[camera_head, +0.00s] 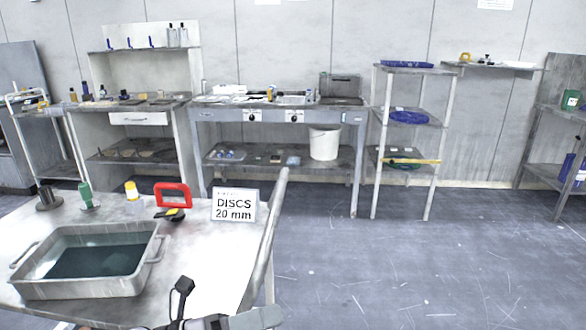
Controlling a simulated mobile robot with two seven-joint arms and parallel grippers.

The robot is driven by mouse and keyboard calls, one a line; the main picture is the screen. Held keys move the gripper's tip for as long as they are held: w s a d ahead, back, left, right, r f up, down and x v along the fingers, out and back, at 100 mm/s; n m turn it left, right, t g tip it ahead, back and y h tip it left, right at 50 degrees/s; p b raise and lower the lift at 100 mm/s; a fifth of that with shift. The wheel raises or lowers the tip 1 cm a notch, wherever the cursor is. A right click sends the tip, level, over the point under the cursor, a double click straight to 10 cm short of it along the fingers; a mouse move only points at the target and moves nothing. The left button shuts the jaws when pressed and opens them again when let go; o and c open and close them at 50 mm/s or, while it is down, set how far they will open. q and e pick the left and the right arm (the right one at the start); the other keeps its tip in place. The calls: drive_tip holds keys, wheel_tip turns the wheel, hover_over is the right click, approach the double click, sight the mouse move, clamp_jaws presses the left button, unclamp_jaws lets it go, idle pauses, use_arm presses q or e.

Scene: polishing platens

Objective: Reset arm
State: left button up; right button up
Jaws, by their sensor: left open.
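My left gripper (184,306) shows only in part at the bottom edge, in front of the near side of a white table (190,255). Its dark parts stick up there, its jaws are open, and I see nothing held between them. Most of the left arm is cut off by the frame. My right gripper is not in view. On the table stand a grey metal tray (85,290) with dark liquid, a sign (235,206) reading "DISCS 20 mm", a red frame-shaped object (173,194) and a dark and yellow tool (170,215).
A green-topped item (86,196), a yellow-capped bottle (132,191) and a dark spool-like piece (47,199) stand at the table's back left. A workbench (278,116) and a shelf rack (405,128) line the wall. The floor (430,265) at right is clear.

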use_arm(q)
drive_tip(key=a+f+n+t+y+p, duration=0.1)
drive_tip(key=a+f+n+t+y, duration=0.4)
drive_tip(key=n, duration=0.7)
drive_tip(key=a+f+n+t+y+p, duration=0.1)
drive_tip(key=a+f+n+t+y, duration=0.35)
drive_tip(key=n, duration=0.75)
drive_tip(key=s+a+f+n+g+y, duration=0.2)
drive_tip(key=s+a+f+n+y, duration=0.1)
drive_tip(key=s+f+n, duration=0.3)
drive_tip(key=s+a+f+n+g+y, duration=0.2)
drive_tip(key=s+a+f+n+y, duration=0.1)
drive_tip(key=s+f+n, duration=0.4)
drive_tip(key=shift+s+a+n+y+p, duration=0.2)
drive_tip(key=shift+s+n+y+p, duration=0.25)
drive_tip(key=shift+y, duration=0.3)
drive_tip(key=shift+w, duration=0.1)
